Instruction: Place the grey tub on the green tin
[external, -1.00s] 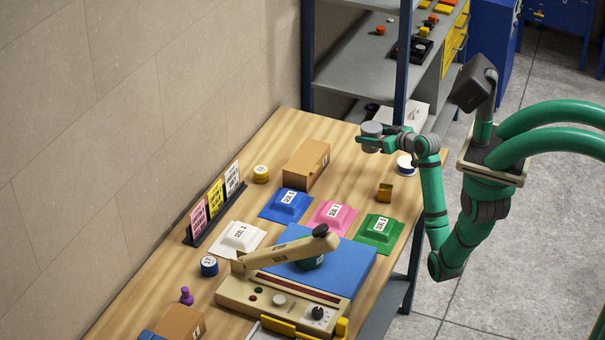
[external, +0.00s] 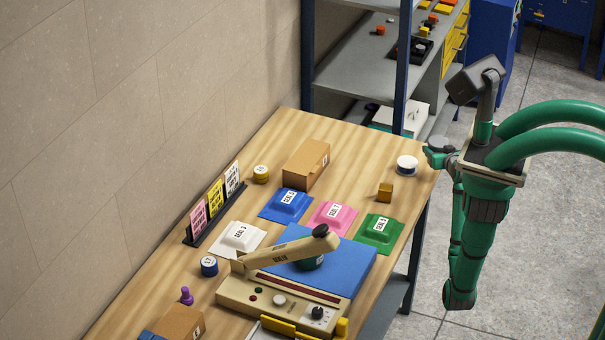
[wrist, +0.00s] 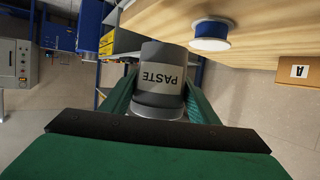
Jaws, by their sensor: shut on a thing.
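The grey tub (wrist: 163,58) has a pale label reading PASTE, upside down in the wrist view. My gripper (wrist: 160,97) is shut on it, one finger on each side. In the external view my gripper (external: 432,152) is at the table's far right edge, with the top of the tub (external: 438,143) partly hidden by my arm. A dark green round thing (external: 312,263), which looks like the green tin, is on the press under its beige lever. The lever hides much of it.
The press (external: 280,298) has a blue plate behind it. Blue, pink, green and white seal blocks, a cardboard box (external: 306,164) and a small brown block (external: 385,192) are on the table. A white-topped blue spool (external: 407,164) is near my gripper, also in the wrist view (wrist: 210,36).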

